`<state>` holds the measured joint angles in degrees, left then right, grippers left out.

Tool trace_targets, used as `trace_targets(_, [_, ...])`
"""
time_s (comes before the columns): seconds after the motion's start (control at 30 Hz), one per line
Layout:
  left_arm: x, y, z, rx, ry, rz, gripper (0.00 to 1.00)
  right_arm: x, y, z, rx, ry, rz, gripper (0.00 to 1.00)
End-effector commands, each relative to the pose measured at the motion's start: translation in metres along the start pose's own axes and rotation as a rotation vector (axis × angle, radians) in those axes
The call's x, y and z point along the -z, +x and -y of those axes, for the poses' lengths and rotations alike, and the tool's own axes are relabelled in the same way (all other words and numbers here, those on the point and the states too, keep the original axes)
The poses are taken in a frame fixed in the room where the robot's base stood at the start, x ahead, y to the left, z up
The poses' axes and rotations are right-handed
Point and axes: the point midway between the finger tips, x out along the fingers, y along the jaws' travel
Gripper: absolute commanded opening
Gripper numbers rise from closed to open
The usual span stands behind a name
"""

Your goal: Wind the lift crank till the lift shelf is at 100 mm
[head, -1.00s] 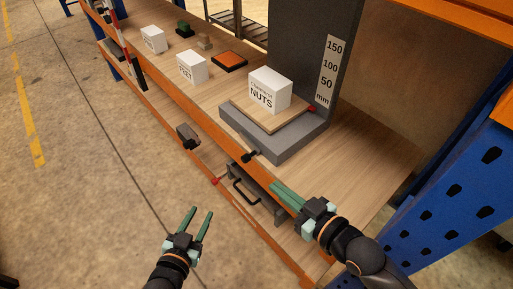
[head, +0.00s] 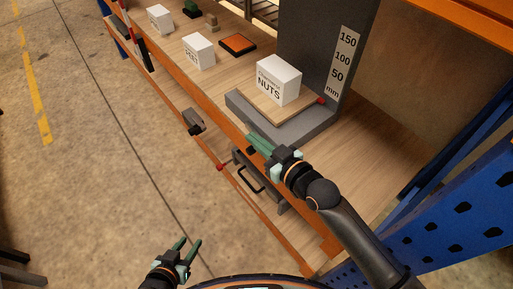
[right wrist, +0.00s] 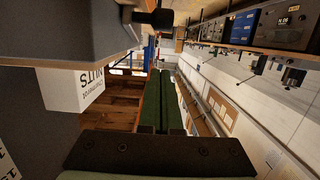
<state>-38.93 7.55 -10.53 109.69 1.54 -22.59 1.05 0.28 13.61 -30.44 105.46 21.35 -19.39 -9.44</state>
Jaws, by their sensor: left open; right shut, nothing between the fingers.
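The lift shelf (head: 237,97) is a wooden board low over a grey base (head: 292,134), with a white NUTS box (head: 279,80) on it. Its red pointer (head: 320,100) is beside the bottom of the white scale (head: 342,62), below the 50 mark. The lift crank's black knob (right wrist: 158,18) shows at the top of the right wrist view, apart from the fingers; the head view mostly hides the crank behind my right gripper. My right gripper (head: 253,142) is shut and empty at the base's front. My left gripper (head: 190,243) is open and empty, low over the floor.
A drawer with a black handle (head: 250,180) is under the shelf edge, near a red knob (head: 219,167). An orange-topped tray (head: 238,44) and other white boxes (head: 198,51) stand further left. A blue rack upright (head: 460,212) is at right.

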Motion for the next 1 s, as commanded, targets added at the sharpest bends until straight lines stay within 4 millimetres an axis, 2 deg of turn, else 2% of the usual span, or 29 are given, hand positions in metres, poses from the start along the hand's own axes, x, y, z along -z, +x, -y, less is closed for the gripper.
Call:
trace_targets(0.03, [-0.002,0.002,0.0,0.0,0.0,-0.001,0.41,-0.016,0.001,-0.001,-0.001,-0.001,0.013,0.0])
trace_targets(0.2, [-0.003,0.003,0.0,0.0,0.001,-0.001,0.41,-0.032,0.004,0.0,0.0,-0.001,0.01,0.0])
trace_targets(0.67, [-0.003,0.003,0.0,0.0,0.001,-0.002,0.41,-0.038,0.005,-0.001,-0.001,-0.001,0.008,0.0])
trace_targets(0.9, [-0.008,0.008,0.001,0.0,0.001,-0.001,0.41,-0.062,0.011,-0.001,-0.001,-0.001,0.012,0.0])
trace_targets(1.0, [-0.007,0.007,0.001,0.0,0.001,-0.001,0.41,-0.062,0.01,0.0,-0.001,0.001,0.012,0.0])
